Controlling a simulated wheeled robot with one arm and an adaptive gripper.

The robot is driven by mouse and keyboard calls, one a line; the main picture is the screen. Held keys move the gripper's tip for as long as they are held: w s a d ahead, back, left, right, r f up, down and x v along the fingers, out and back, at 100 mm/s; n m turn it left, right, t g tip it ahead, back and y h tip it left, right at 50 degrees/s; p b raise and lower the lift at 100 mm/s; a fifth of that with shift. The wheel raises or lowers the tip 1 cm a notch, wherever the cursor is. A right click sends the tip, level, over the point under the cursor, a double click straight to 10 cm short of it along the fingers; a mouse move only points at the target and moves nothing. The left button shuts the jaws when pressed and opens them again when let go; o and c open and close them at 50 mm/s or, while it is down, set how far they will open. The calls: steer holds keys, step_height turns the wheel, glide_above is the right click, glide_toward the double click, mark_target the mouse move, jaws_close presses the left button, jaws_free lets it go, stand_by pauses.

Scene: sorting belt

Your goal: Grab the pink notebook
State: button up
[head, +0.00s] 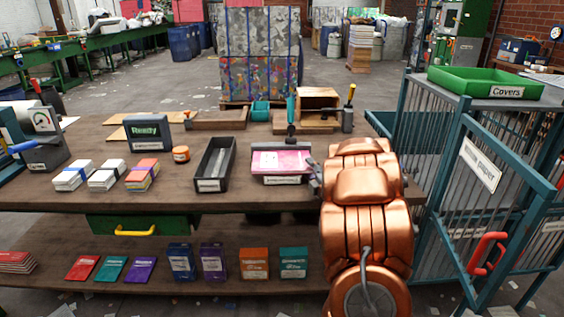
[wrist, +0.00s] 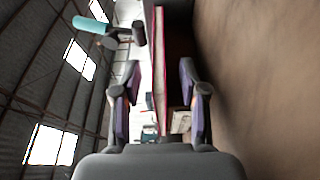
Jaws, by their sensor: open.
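The pink notebook (head: 283,161) lies flat on a dark, labelled holder (head: 281,180) on the workbench. In the wrist view the notebook (wrist: 159,62) shows edge-on as a thin pink and white strip between my fingers. My gripper (head: 314,177) is at the right end of the notebook in the head view, partly hidden by my copper arm. In the wrist view my gripper (wrist: 160,80) is open and turned sideways, with one finger on each side of the notebook's edge and a gap on both sides.
A black tray (head: 214,165) stands left of the notebook. Stacks of cards (head: 142,174), an orange jar (head: 181,154) and a "Ready" screen (head: 148,132) stand farther left. A wooden box (head: 318,98) is behind. A blue-green cage (head: 484,175) stands right of the bench.

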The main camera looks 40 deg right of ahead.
steer(key=shift+x, duration=0.95)
jaws_close()
